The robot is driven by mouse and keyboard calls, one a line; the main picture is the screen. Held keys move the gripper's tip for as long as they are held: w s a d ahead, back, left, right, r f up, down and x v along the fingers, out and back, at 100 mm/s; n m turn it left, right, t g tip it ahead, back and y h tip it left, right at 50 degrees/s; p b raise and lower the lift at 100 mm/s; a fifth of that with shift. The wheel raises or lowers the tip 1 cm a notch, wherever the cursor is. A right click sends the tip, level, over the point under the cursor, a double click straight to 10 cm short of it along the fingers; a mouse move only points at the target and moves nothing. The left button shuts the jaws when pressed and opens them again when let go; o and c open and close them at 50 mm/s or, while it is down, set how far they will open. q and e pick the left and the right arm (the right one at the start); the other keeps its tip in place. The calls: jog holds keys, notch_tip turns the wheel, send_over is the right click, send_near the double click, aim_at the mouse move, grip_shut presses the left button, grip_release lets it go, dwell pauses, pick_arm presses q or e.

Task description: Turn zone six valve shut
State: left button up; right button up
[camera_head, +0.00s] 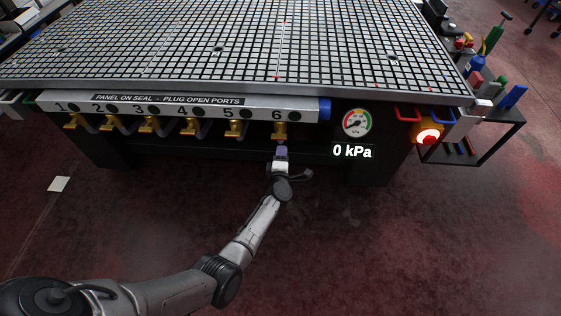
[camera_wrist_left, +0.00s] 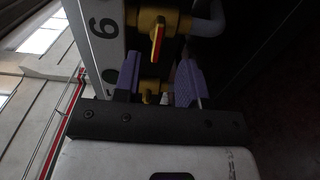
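The zone six valve (camera_head: 280,130) is a brass fitting under the "6" label on the front panel (camera_head: 180,105). In the left wrist view the brass valve (camera_wrist_left: 174,21) has a red and yellow handle (camera_wrist_left: 157,42) beside the sideways "6". My left gripper (camera_head: 281,150) is just below and in front of that valve. In the wrist view its two purple fingers (camera_wrist_left: 158,82) are apart, with the handle beyond their tips. Another brass part (camera_wrist_left: 150,87) shows between the fingers, partly hidden. I cannot tell whether a finger touches anything. My right gripper is not in view.
Several brass valves (camera_head: 148,124) line the panel to the left. The gauge (camera_head: 357,122) stands right of it, with a "0 kPa" readout (camera_head: 352,151). The floor in front is clear.

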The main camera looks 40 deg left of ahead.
pick_arm(q)
jog(key=p+v, duration=0.1)
jog(key=v, duration=0.4)
jog(key=shift+s+d, duration=0.15)
jog(key=shift+s, duration=0.05)
dwell(0.5)
